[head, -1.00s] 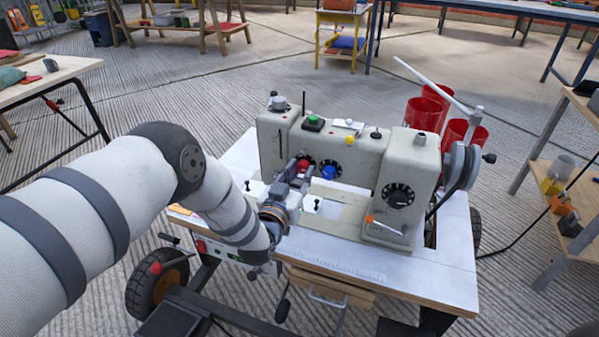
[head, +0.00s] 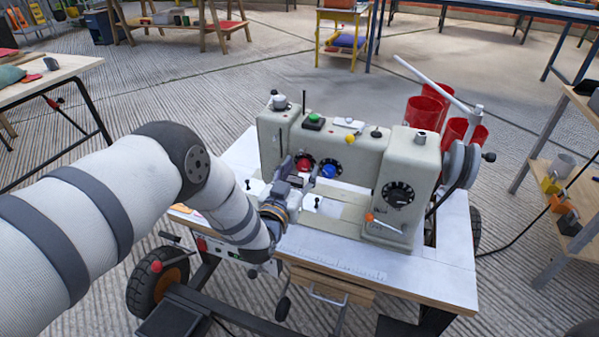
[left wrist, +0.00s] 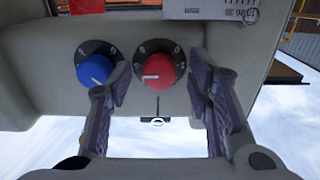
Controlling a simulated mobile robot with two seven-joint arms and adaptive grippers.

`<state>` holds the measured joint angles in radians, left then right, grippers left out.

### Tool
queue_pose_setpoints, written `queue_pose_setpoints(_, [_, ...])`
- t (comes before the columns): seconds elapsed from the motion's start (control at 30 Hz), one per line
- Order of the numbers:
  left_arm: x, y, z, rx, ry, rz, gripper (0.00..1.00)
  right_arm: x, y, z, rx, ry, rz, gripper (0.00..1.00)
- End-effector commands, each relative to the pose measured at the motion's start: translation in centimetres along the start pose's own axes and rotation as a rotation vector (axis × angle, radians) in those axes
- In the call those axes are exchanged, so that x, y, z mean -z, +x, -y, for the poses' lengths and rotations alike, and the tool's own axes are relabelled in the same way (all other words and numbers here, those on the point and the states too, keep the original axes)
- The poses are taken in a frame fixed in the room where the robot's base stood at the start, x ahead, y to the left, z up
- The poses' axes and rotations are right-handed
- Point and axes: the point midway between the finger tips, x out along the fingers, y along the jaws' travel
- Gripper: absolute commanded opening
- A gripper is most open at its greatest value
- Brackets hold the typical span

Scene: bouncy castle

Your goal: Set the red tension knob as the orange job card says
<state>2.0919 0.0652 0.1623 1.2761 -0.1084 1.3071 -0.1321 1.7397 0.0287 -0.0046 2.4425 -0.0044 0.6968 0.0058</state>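The red tension knob (head: 304,165) sits on the front of the cream sewing machine (head: 345,150), beside a blue knob (head: 329,171). In the left wrist view, the red knob (left wrist: 159,70) has a black dial plate with white marks and shows between my fingers; a pale mark on it points toward the left. The blue knob (left wrist: 94,68) is left of it there. My left gripper (left wrist: 162,80) is open, with a gap on both sides of the red knob. In the head view, my left gripper (head: 292,172) is at the knob's left. A small orange card (head: 180,209) lies at the table's left end; its writing is unreadable.
A larger black dial (head: 398,195) and an orange lever (head: 370,217) are on the machine's right column. Small black-topped posts stand on the bed near my gripper. Red cups (head: 424,115) and a wheel are at the right end.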

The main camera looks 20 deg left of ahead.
Motion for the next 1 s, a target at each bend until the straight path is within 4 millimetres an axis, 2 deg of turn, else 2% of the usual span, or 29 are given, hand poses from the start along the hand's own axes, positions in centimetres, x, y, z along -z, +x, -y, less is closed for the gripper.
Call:
queue_pose_setpoints(0.17, [-0.1, -0.2, 0.0, -0.001, 0.000, 0.002, 0.46, 0.0, 0.0, 0.0, 0.000, 0.000, 0.000, 0.40])
queue_pose_setpoints(0.27, [-0.1, -1.4, 0.0, -0.001, 0.000, 0.004, 0.46, 0.0, 0.0, 0.0, 0.000, 0.000, 0.000, 0.40])
queue_pose_setpoints(0.5, [-0.1, -7.9, 0.0, -0.002, -0.001, 0.006, 0.46, 0.0, 0.0, 0.0, 0.000, 0.000, 0.000, 0.40])
queue_pose_setpoints(0.7, [-0.1, -11.4, 0.0, -0.001, 0.000, 0.002, 0.46, 0.0, 0.0, 0.0, 0.000, 0.000, 0.000, 0.40])
queue_pose_setpoints(1.0, [0.0, -12.1, 0.0, 0.000, 0.000, 0.000, 0.46, 0.0, 0.0, 0.0, 0.000, 0.000, 0.000, 0.40])
